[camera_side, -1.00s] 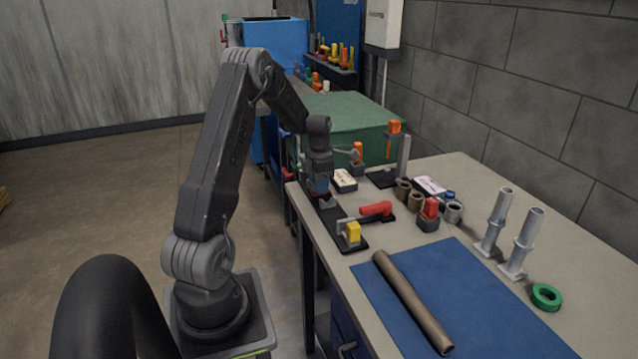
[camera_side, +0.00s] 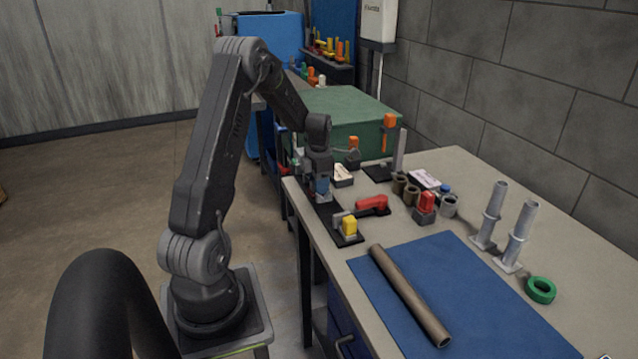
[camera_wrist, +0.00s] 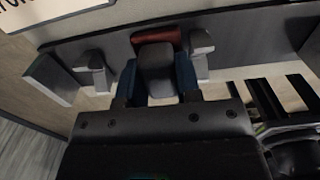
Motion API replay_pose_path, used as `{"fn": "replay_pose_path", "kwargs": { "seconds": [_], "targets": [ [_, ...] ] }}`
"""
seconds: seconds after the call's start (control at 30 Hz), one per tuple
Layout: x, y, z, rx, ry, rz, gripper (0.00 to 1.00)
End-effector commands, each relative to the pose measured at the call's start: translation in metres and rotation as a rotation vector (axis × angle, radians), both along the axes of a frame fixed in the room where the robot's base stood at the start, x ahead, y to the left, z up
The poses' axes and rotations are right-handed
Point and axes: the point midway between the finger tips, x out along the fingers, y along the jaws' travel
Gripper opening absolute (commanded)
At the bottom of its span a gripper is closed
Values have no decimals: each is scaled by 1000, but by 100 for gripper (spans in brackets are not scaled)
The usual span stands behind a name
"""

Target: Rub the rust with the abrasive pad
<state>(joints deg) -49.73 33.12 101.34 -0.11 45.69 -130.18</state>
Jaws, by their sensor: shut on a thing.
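My gripper (camera_side: 322,196) is low over the far left end of the bench, at the dark plate (camera_side: 345,233) along the bench's left edge. In the wrist view its two blue fingers (camera_wrist: 158,76) are shut on a dark grey block with a reddish-brown edge, which looks like the abrasive pad (camera_wrist: 155,60). The reddish-brown part lies at or just above a dark strip. I cannot tell whether it touches. No rust patch can be made out; the pad and gripper may hide it. In the side view the pad is hidden by the gripper.
A yellow-and-grey clamp (camera_side: 349,226) and a red-handled tool (camera_side: 372,203) stand near my gripper. A brown tube (camera_side: 410,295) lies on the blue mat (camera_side: 465,285). Two upright metal posts (camera_side: 517,235) and a green ring (camera_side: 540,289) stand right.

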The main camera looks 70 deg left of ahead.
Motion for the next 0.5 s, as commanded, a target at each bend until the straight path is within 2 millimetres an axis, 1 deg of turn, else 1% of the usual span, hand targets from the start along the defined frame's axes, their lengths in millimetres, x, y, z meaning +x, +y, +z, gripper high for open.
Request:
{"fn": "replay_pose_path", "kwargs": {
  "seconds": [0.2, 0.5],
  "targets": [
    [-1, 14, -1, 3, 0, 1, 12],
    [-1, 30, 0, 3, 0, 1, 12]
  ]
}}
